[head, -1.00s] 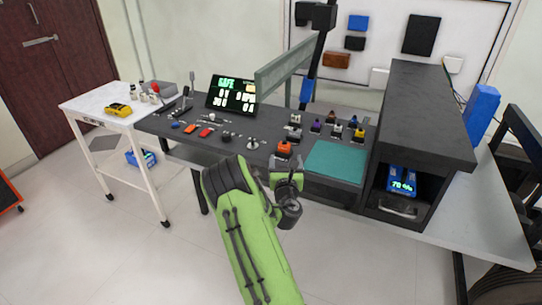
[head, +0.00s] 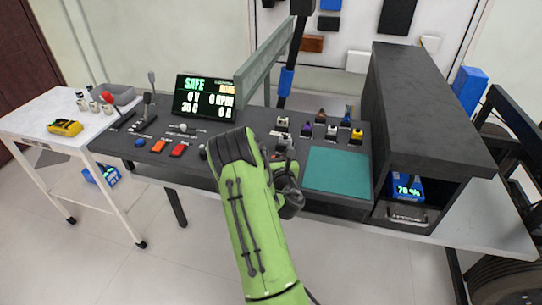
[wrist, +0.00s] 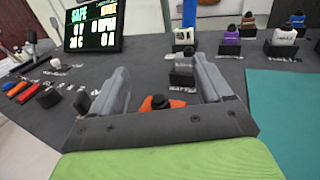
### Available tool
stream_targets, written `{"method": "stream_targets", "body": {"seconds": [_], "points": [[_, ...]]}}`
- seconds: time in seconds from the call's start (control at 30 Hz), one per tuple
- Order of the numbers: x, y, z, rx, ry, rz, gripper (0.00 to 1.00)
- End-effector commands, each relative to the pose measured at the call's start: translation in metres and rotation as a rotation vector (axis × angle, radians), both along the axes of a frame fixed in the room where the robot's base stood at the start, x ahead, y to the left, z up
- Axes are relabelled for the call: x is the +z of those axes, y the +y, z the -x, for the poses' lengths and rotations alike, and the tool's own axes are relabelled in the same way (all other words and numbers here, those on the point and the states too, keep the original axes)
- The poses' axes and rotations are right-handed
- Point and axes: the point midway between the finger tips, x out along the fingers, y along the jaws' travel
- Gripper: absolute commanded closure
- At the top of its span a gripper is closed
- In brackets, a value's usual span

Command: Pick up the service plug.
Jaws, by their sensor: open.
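My gripper (wrist: 160,68) is open, with its two grey fingers spread apart in the wrist view. Between them, low near the palm, is an orange plug (wrist: 164,102) with a black knob, partly hidden by the palm. It is probably the service plug, but I can read no label naming it. I cannot tell whether the fingers touch it. In the head view my gripper (head: 287,165) is over the front of the dark bench, left of the teal mat, and the orange plug is hidden there.
Beyond the fingers stand a black holder (wrist: 182,75), a white plug (wrist: 183,36), a purple plug (wrist: 231,39) and several others. The teal mat (head: 337,170) is clear. A dark shelf box (head: 419,110) rises on the right. A lit screen (head: 206,97) stands at the back left.

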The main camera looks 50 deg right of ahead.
Motion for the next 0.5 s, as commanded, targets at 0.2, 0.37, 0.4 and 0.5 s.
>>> {"method": "stream_targets", "body": {"seconds": [0.2,0.37,0.4,0.5], "points": [[-0.0003,0.0004,-0.0003,0.001,-0.001,-0.001,0.26],[-0.0004,0.0003,-0.0004,0.001,-0.001,-0.001,0.51],[-0.0004,0.0003,-0.0004,0.001,-0.001,-0.001,0.57],[-0.0004,0.0002,-0.0003,0.000,-0.001,-0.001,0.72]]}}
